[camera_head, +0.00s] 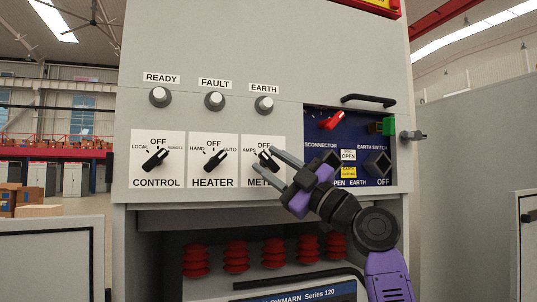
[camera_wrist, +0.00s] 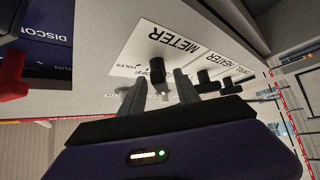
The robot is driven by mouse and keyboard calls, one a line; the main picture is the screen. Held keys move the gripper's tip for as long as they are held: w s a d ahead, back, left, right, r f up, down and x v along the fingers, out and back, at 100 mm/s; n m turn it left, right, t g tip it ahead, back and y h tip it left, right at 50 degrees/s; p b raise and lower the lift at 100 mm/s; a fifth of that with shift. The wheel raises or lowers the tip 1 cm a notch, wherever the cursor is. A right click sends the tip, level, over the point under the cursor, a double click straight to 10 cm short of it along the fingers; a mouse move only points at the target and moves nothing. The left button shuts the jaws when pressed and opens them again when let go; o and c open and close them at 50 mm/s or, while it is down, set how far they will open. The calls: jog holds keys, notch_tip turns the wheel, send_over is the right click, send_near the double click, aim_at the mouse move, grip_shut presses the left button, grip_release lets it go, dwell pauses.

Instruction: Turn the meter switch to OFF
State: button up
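The meter switch (camera_head: 267,159) is a black rotary knob on a white plate marked METER, with OFF at the top and AMPS at its left. Its handle appears tilted toward the upper left, on the AMPS side, though my gripper partly covers it and the plate's right side. In the wrist view the black knob (camera_wrist: 157,57) stands out from the METER plate (camera_wrist: 140,45). My gripper (camera_head: 264,165) is open in front of the plate. Its two grey fingers (camera_wrist: 157,88) point at the panel, one on each side of the knob's line; contact cannot be told.
The heater switch (camera_head: 214,159) and control switch (camera_head: 155,159) sit to the left. Round lamps (camera_head: 215,101) line the panel above. At right, a blue recess (camera_head: 343,123) holds a red handle (camera_head: 332,121), and a black bar handle (camera_head: 368,99) juts out above it.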

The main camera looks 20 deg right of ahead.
jog(key=shift+w+a+r, duration=0.2)
jog(key=shift+w+a, duration=0.05)
jog(key=shift+w, duration=0.1)
jog(key=shift+c, duration=0.5)
grip_shut()
